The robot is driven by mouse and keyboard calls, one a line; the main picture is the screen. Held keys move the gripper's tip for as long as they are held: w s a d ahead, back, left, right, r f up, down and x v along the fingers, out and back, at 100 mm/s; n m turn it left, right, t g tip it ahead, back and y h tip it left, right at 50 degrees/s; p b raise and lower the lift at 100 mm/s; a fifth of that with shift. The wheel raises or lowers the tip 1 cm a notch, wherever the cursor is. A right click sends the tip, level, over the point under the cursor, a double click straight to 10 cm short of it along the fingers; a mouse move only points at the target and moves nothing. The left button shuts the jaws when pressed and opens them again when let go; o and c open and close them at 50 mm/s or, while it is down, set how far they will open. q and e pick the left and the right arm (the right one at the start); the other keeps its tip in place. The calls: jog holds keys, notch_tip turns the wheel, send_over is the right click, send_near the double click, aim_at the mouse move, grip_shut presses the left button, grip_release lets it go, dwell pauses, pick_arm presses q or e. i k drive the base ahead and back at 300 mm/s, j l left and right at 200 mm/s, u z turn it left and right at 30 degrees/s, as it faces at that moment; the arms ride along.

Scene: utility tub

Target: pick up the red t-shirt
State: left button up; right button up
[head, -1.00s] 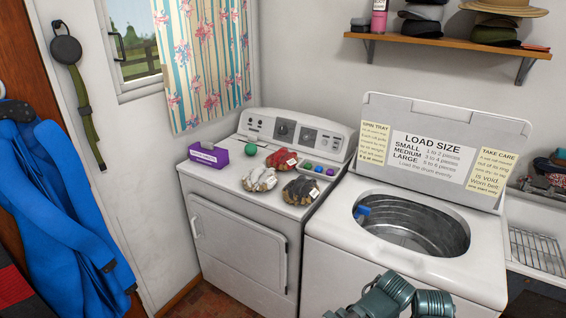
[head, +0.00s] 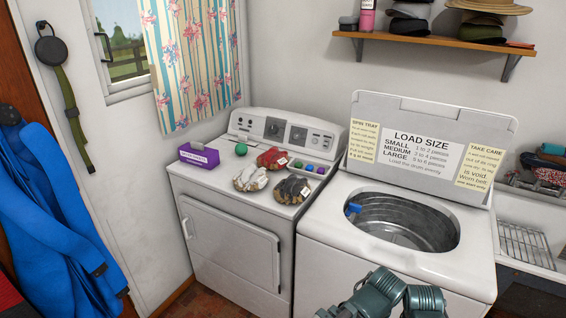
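I cannot make out a red t-shirt for certain. A red piece (head: 9,298) shows at the lower left edge, mostly cut off and beside the blue garment; I cannot tell what it is. A red glove-like item (head: 272,158) lies on top of the white dryer (head: 230,245), with a pale one (head: 250,178) and a dark one (head: 292,189) near it. Teal joints of my own arm show at the bottom, right of centre, in front of the washer. Neither gripper's fingers are in view.
An open top-loading washer (head: 335,250) stands right of the dryer, its drum showing a blue piece (head: 352,209). A purple box (head: 199,156) and green ball (head: 241,149) sit on the dryer. Blue garments (head: 45,215) hang at left. Folded cloths (head: 548,165) lie at far right.

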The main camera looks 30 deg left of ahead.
aim_at(274, 160)
jog(key=i+j+z, duration=0.1)
jog(key=j, duration=0.6)
jog(key=i+j+z, duration=0.15)
jog(key=j, duration=0.6)
jog(key=i+j+z, duration=0.1)
jog(key=j, duration=0.65)
jog(key=i+j+z, duration=0.1)
jog(key=j, duration=0.65)
